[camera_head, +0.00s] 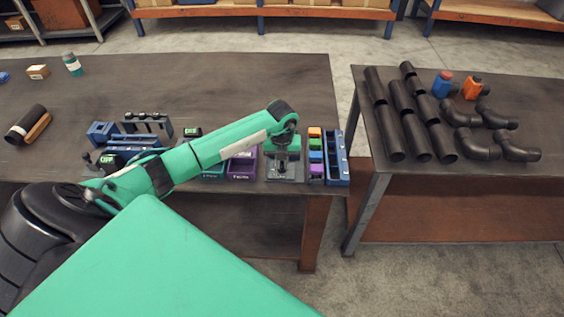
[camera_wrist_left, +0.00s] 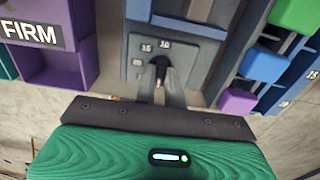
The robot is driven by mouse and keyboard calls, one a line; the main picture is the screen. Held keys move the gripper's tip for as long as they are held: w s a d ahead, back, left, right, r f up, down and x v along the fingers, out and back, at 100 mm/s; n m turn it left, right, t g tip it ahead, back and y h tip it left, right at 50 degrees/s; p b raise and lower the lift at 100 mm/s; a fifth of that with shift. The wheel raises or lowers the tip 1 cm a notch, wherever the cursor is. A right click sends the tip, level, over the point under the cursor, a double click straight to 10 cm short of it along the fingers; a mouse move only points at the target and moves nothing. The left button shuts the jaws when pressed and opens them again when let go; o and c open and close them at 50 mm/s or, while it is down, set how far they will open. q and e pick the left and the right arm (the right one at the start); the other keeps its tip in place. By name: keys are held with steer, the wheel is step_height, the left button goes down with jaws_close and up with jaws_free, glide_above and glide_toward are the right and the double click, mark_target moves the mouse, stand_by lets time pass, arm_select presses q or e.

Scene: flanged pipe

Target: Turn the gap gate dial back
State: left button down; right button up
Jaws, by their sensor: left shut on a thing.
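My left gripper (camera_wrist_left: 160,88) is shut on the dial, one finger on each side. In the head view my left gripper (camera_head: 281,163) points down over the gate's grey base plate (camera_head: 297,174), near the table's front edge. The gripper and wrist hide the dial there. Which mark the dial points to is hard to tell. My right gripper is not in view.
Right of the gate stand a column of coloured blocks (camera_head: 315,157) and a blue divided tray (camera_head: 337,160). A purple bin (camera_head: 242,168) marked "FIRM" in the wrist view stands to its left. A second table (camera_head: 520,90) holds black pipes (camera_head: 413,112) and elbows.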

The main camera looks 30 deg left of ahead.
mark_target(282, 164)
arm_select(q)
steer(key=c, duration=1.5)
jaws_free()
step_height(282, 164, up, 14)
steer(key=b, duration=0.4)
steer(key=shift+f, duration=0.1)
